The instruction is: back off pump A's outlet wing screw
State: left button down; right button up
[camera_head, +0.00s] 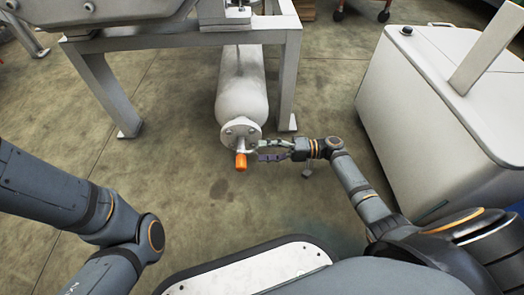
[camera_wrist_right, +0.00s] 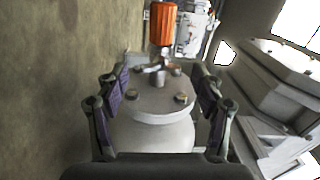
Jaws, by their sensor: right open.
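The pump body (camera_head: 243,95) is a pale grey cylinder with a bolted round flange at its near end. The flange (camera_wrist_right: 150,100) also shows in the right wrist view. A small metal winged piece (camera_wrist_right: 150,69), apparently the wing screw, sits at the flange's far edge, beside an orange ribbed handle. The orange handle (camera_head: 241,162) also shows in the right wrist view (camera_wrist_right: 172,24). My right gripper (camera_head: 262,152) is open, its fingers just right of the flange. In the wrist view its fingers stand either side of the flange and nothing is gripped. My left gripper is out of view.
A grey metal frame (camera_head: 285,75) stands over the pump, with legs on both sides. A white cabinet (camera_head: 410,90) stands at the right, near my right arm. The concrete floor (camera_head: 185,180) around the pump's near end is clear.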

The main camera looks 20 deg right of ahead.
jog(key=v, duration=1)
jog(key=shift+d, duration=0.4)
jog(key=shift+s+r, duration=0.1)
